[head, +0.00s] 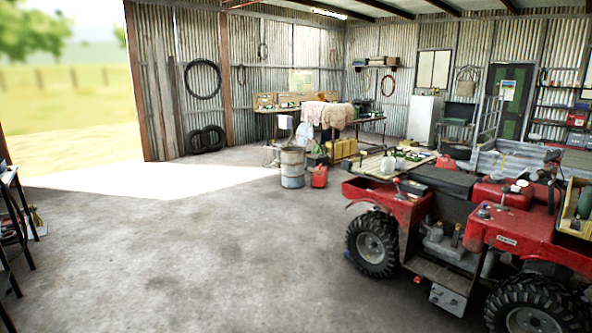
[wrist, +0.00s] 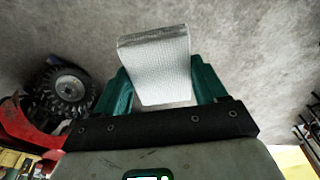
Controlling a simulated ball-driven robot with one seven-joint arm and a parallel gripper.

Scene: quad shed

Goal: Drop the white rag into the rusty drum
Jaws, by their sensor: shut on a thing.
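The white rag (wrist: 156,58), a folded block with a woven texture, is held in the wrist view. My gripper (wrist: 160,84) has green fingers on either side of the rag and is shut on it. Bare concrete shows behind the rag. In the head view a worn, greyish drum (head: 292,168) stands upright on the floor at mid-distance, just left of a red can. Its inside cannot be made out from here. My gripper and the rag do not show in the head view, and the drum is not seen in the wrist view.
A red quad bike (head: 440,230) fills the right; its wheel (wrist: 68,85) shows in the wrist view. A red fuel can (head: 319,176) stands beside the drum. A cluttered bench (head: 366,122) is behind. Dark metal legs (head: 20,215) are at far left. The middle floor is clear.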

